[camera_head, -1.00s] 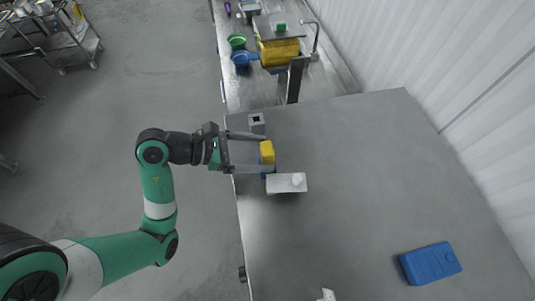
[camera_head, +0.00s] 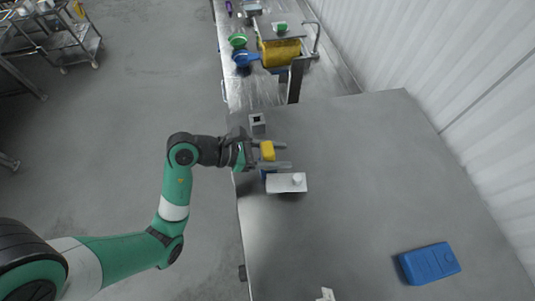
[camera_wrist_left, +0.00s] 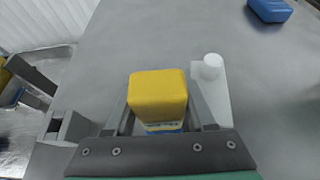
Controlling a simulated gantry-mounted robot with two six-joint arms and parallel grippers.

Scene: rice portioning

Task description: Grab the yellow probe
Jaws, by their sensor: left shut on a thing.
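The yellow probe (camera_head: 267,151) stands at the left edge of the grey table, beside a white plate-like holder (camera_head: 286,183). It has a yellow block top and also shows in the left wrist view (camera_wrist_left: 158,95), with a blue and white part below it. My left gripper (camera_head: 274,155) reaches in from the left, with its fingers on either side of the probe and shut on it. The probe's lower part is mostly hidden by the gripper.
A small grey square socket (camera_head: 257,123) stands just behind the probe. A blue case (camera_head: 430,263) lies at the right front. A sink bench (camera_head: 238,91) with green and blue bowls is beyond the table. The middle of the table is clear.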

